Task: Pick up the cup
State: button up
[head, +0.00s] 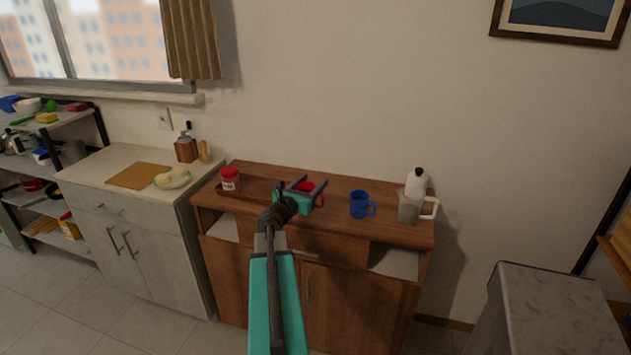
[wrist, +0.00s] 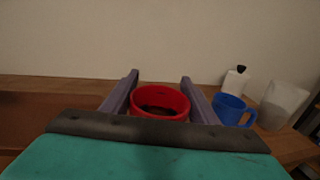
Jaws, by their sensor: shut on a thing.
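A red cup (head: 306,187) is at the middle of the wooden sideboard, partly hidden behind my gripper (head: 309,182) in the head view. In the wrist view the red cup (wrist: 161,98) sits between the two purple fingers of my gripper (wrist: 159,78), its dark inside facing up. The gripper is shut on it. I cannot tell whether the cup's base touches the sideboard. A blue cup (head: 359,204) stands upright to the right, handle to the right; it also shows in the wrist view (wrist: 229,109).
On the wooden sideboard (head: 340,190), a red-lidded jar (head: 230,180) stands left by a brown tray (head: 254,190). A grey pitcher (head: 409,207) and a white bottle with a black top (head: 417,181) stand right. A wall is behind.

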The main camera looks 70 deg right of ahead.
jog(key=a+r+p, duration=0.1)
jog(key=a, duration=0.8)
jog(key=shift+w+a, duration=0.3)
jog(key=shift+a, duration=0.05)
jog(key=shift+w+a+p, duration=0.1)
jog(key=shift+a+p, duration=0.1)
jog(key=shift+p, duration=0.4)
dwell(0.4)
dwell(0.5)
jog(key=shift+w, duration=0.1)
